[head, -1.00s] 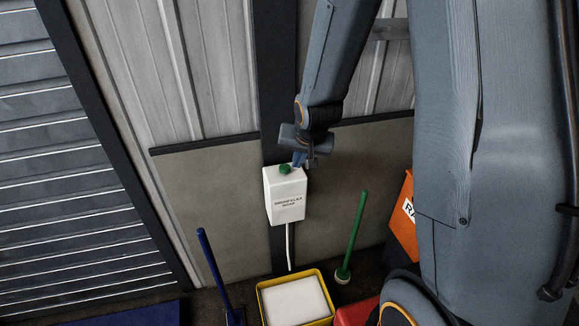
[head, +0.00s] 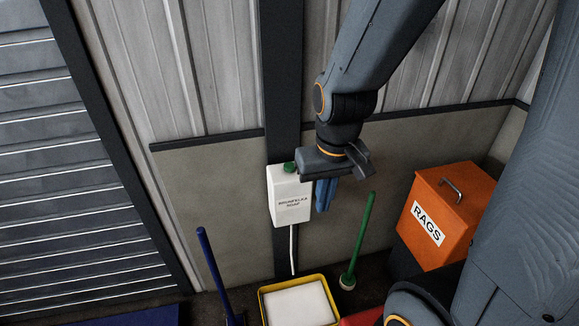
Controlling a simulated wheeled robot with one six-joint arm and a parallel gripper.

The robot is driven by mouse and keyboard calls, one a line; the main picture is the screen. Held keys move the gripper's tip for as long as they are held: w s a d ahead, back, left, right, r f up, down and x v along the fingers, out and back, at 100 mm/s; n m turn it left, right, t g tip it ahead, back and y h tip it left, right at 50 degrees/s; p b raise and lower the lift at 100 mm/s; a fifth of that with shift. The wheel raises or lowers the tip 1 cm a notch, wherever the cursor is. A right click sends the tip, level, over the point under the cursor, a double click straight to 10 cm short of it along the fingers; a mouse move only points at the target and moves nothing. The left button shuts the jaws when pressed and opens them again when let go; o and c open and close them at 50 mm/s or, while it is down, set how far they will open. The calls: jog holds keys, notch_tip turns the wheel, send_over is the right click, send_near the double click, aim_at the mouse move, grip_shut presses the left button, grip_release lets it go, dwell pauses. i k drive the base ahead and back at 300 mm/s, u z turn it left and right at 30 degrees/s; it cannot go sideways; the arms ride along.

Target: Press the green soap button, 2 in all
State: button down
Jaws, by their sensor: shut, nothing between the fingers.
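The fingertips are lower than the button. The gripper body overlaps the dispenser's right edge in the picture; I cannot tell whether they touch.
A yellow-rimmed tub (head: 331,318) with white contents stands below the dispenser. A green-handled tool (head: 360,240) and a blue-handled tool (head: 212,265) stand on either side. An orange RAGS bin (head: 447,212) is at the right. A corrugated wall is behind.

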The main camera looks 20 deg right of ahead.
aim_at(288, 166)
jog(key=k, duration=1.25)
jog(key=u, duration=0.5)
jog(key=i, duration=1.5)
jog(key=z, duration=0.5)
